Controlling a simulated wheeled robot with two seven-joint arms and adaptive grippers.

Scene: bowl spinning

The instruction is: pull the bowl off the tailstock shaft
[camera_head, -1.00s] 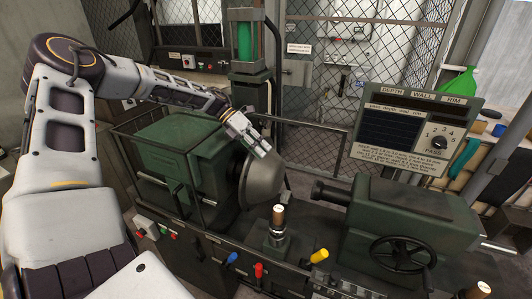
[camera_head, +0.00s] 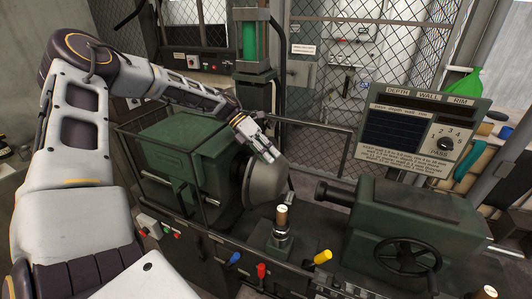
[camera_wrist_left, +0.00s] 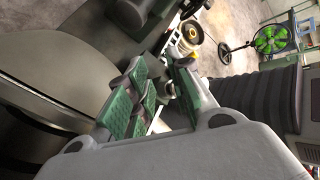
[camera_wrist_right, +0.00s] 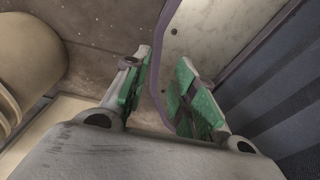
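The grey metal bowl (camera_head: 265,185) sits on the headstock side, its rounded face turned toward the tailstock. It also shows large at the left of the left wrist view (camera_wrist_left: 45,75). The tailstock shaft (camera_head: 331,191) points at the bowl across a gap, and its end looks bare. My left gripper (camera_head: 268,152) is at the bowl's upper edge; I cannot tell if it touches. Its green-padded fingers (camera_wrist_left: 165,92) are apart, with nothing clearly held between them. My right gripper (camera_wrist_right: 160,95) is open and empty in its wrist view and out of the head view.
The green headstock (camera_head: 180,155) and the tailstock body (camera_head: 410,225) with its handwheel (camera_head: 405,257) flank the gap. An upright post (camera_head: 282,222) stands below the bowl. Coloured levers (camera_head: 322,257) line the front. A gauge panel (camera_head: 420,128) stands behind the tailstock.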

